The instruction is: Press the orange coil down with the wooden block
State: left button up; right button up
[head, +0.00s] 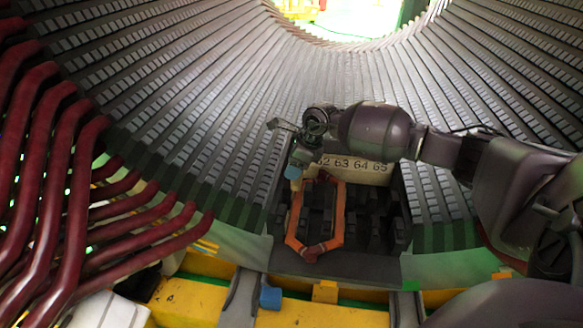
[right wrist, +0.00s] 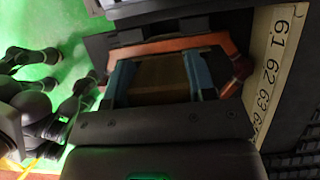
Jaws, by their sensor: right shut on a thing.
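The orange coil (head: 338,215) is an elongated closed loop lying over the dark slotted block at the bottom of the stator. It also shows in the right wrist view (right wrist: 233,68), behind and beside the gripper. My right gripper (head: 291,172) reaches in from the right and is over the coil's far left end. Its blue fingers (right wrist: 162,80) are shut on the wooden block (right wrist: 160,75), which sits between them. In the head view only a small tan part of the block (head: 295,185) shows. I cannot tell whether the block touches the coil. My left gripper is not in view.
A pale number strip (head: 350,165) stands behind the coil. Dark red bent coils (head: 45,200) fill the left side. Ribbed stator walls (head: 180,90) curve around the arm. A yellow beam (head: 190,300) runs along the front, with a blue piece (head: 270,298) near it.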

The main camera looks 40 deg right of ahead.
aim_at(294, 185)
jog(key=shift+f+b, duration=0.3)
jog(key=shift+f, duration=0.65)
jog(key=shift+f+b, duration=0.3)
jog(key=shift+f, duration=0.5)
jog(key=shift+f+b, duration=0.3)
jog(key=shift+f, duration=0.5)
jog(key=shift+f+b, duration=0.35)
jog(key=shift+f, duration=1.4)
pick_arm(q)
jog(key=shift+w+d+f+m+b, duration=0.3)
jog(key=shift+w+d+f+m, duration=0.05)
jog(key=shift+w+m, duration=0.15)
pick_arm(e)
jog(key=shift+f, duration=0.1)
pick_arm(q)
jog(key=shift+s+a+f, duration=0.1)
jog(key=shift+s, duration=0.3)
pick_arm(e)
jog(key=shift+f, duration=0.1)
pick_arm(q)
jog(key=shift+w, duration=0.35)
pick_arm(e)
jog(key=shift+f, duration=0.2)
